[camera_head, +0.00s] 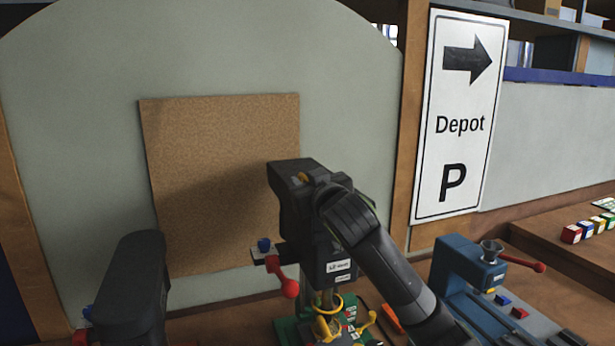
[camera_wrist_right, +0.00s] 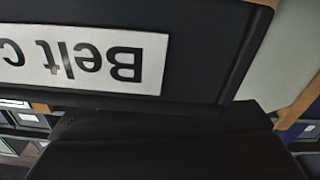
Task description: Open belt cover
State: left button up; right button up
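The belt cover (camera_wrist_right: 205,50) is a black panel with a white label (camera_wrist_right: 85,58) reading "Belt c…" upside down in the right wrist view. In the head view the dark top of the machine (camera_head: 290,200) stands in front of the cork board, partly hidden behind my right arm. My right gripper (camera_head: 318,182) is right up against this top; I cannot tell whether it touches. A black shape fills the lower part of the right wrist view, and the fingers cannot be made out. My left gripper is not in view.
The machine has a red-knobbed handle (camera_head: 289,287) and a green base (camera_head: 288,330). A blue machine (camera_head: 462,262) with a red-tipped lever stands to its right. A cork board (camera_head: 215,140) and a Depot sign (camera_head: 459,120) are behind. Small coloured blocks (camera_head: 588,228) lie far right.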

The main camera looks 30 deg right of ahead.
grip_shut()
dwell(0.5)
